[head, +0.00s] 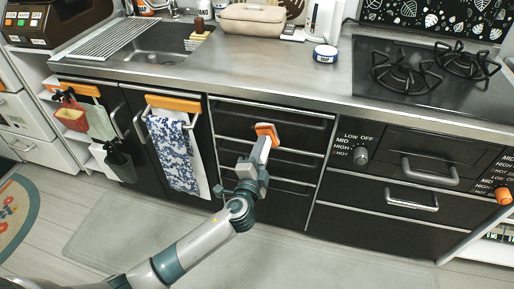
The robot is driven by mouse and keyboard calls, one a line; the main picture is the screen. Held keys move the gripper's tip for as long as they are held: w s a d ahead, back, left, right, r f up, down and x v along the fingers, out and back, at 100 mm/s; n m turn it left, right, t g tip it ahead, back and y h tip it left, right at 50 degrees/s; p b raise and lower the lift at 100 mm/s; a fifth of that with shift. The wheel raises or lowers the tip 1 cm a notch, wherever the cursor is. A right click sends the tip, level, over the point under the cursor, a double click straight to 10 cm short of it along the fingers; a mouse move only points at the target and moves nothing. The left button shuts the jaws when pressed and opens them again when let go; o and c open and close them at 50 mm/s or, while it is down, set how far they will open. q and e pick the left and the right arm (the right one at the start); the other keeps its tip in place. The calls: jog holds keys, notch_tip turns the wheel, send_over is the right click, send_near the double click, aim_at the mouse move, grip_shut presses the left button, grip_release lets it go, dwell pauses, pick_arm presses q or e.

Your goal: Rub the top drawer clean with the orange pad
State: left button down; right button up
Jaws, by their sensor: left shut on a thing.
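The orange pad (267,130) is in my left gripper (261,150), in front of the middle drawer stack. The gripper is shut on it, though its fingers are partly hidden behind the wrist. The pad overlaps the lower part of the black top drawer (300,122), just under the counter edge. I cannot tell whether the pad touches the drawer front. My right gripper is not in view.
A blue patterned towel (173,153) hangs on the cabinet door left of the drawers. A stove (430,75) is at the right, with an orange knob (503,196) and metal handles below it. The counter (260,65) juts above the drawers. The floor mat (230,240) is clear.

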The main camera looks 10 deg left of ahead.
pick_arm(q)
jog(key=shift+d, duration=0.9)
jog(key=shift+w, duration=0.1)
jog(key=shift+a, duration=0.1)
jog(key=a, duration=0.4)
dwell(0.5)
jog(key=a, duration=0.3)
jog(key=shift+w+a, duration=0.1)
jog(key=shift+a, duration=0.3)
jog(key=shift+d, duration=0.1)
